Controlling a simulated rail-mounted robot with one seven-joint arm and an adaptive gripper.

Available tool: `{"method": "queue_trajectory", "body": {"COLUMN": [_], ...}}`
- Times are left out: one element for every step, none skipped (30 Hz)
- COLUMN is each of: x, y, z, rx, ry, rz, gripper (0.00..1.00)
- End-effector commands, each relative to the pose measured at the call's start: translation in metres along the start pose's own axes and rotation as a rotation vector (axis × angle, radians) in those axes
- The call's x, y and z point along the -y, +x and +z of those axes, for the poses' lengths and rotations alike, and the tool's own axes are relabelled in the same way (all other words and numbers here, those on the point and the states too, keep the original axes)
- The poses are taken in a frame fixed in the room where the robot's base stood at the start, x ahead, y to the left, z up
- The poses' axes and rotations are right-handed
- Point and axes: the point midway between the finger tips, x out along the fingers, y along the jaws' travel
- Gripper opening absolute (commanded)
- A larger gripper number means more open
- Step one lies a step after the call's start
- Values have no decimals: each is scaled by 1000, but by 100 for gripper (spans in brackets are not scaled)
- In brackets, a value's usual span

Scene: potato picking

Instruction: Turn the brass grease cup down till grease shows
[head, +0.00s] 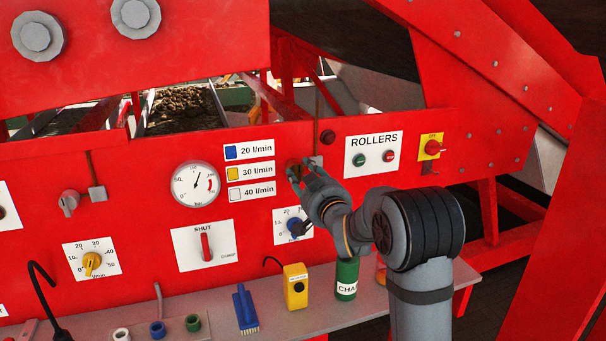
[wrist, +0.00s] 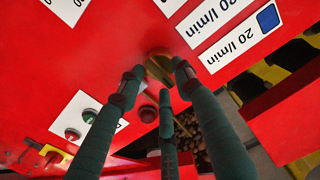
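The brass grease cup (wrist: 158,68) is on the red panel in the wrist view, a dull gold round cap seen nearly end-on. My gripper (wrist: 160,75) has three dark green fingers around it, one tip at its left edge, one at its right and one just below. I cannot tell whether the tips press on the cup or stand slightly apart from it. In the head view my gripper (head: 300,172) is at the panel right of the flow labels, and its fingers mostly hide the cup. The base of the cup is hidden.
The pressure gauge (head: 196,188) is left of my gripper, the ROLLERS plate (head: 373,153) to its right. A blue knob (head: 298,226) is close below. The shelf (head: 130,297) holds a yellow box (head: 295,287), a blue brush (head: 245,307) and a green can (head: 346,278).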

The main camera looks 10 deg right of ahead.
Motion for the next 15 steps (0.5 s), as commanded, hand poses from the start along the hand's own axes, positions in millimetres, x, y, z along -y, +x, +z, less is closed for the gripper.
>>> {"method": "queue_trajectory", "body": {"x": [0, 0, 0, 0, 0, 0, 0, 0, 0, 0, 0, 0, 0, 0, 0], "y": [0, 0, 0, 0, 0, 0, 0, 0, 0, 0, 0, 0, 0, 0, 0], "z": [0, 0, 0, 0, 0, 0, 0, 0, 0, 0, 0, 0, 0, 0, 0], "rx": [0, 0, 0, 0, 0, 0, 0, 0, 0, 0, 0, 0, 0, 0, 0], "ry": [0, 0, 0, 0, 0, 0, 0, 0, 0, 0, 0, 0, 0, 0, 0], "rz": [0, 0, 0, 0, 0, 0, 0, 0, 0, 0, 0, 0, 0, 0, 0], "gripper": [30, 28, 26, 24, 22, 20, 18, 16, 14, 12, 11, 8, 6, 5, 2]}}
